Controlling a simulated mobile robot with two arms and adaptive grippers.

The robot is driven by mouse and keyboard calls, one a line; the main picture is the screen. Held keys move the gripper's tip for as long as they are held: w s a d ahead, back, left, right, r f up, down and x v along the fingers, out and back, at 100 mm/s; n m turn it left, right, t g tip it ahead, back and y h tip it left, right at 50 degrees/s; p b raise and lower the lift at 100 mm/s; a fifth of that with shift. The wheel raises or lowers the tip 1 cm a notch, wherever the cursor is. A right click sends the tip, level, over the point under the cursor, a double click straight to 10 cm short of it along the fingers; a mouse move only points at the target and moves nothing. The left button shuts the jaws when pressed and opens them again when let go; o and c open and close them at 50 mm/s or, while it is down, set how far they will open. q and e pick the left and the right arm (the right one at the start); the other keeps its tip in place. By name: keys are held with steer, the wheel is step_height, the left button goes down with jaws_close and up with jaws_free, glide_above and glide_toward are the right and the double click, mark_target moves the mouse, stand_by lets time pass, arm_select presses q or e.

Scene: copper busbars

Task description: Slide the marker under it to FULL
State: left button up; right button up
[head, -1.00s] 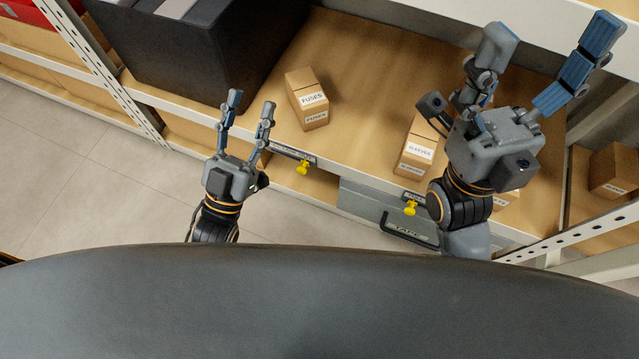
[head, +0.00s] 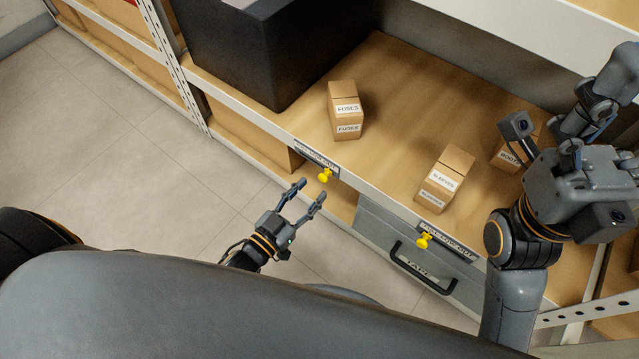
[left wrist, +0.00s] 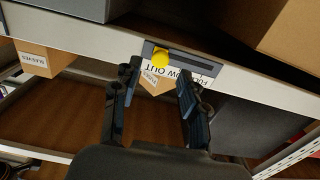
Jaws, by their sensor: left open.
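A yellow marker (head: 324,175) sits on a dark labelled strip (head: 312,153) on the shelf's front edge, below the FUSES box (head: 346,110). My left gripper (head: 309,190) is open and empty, its fingertips just short of this marker in the head view. In the left wrist view the yellow marker (left wrist: 161,58) shows beyond and between the fingertips (left wrist: 157,75), on a strip whose label shows "OUT" and "LOW". Contact is not visible. A second yellow marker (head: 423,240) is on another strip further right. My right gripper (head: 590,130) is partly cut off at the right edge.
A SLEEVES box (head: 446,178) and another box (head: 507,155) stand on the shelf. A large black bin (head: 268,50) is at its left. A grey drawer with a black handle (head: 422,272) is below the edge. Floor (head: 150,150) at left is clear.

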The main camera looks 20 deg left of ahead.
mark_target(321, 179)
arm_select(q)
steer(key=shift+b+x, duration=0.55)
steer(key=shift+x, duration=1.7)
steer(key=shift+c, duration=0.2)
jaws_close()
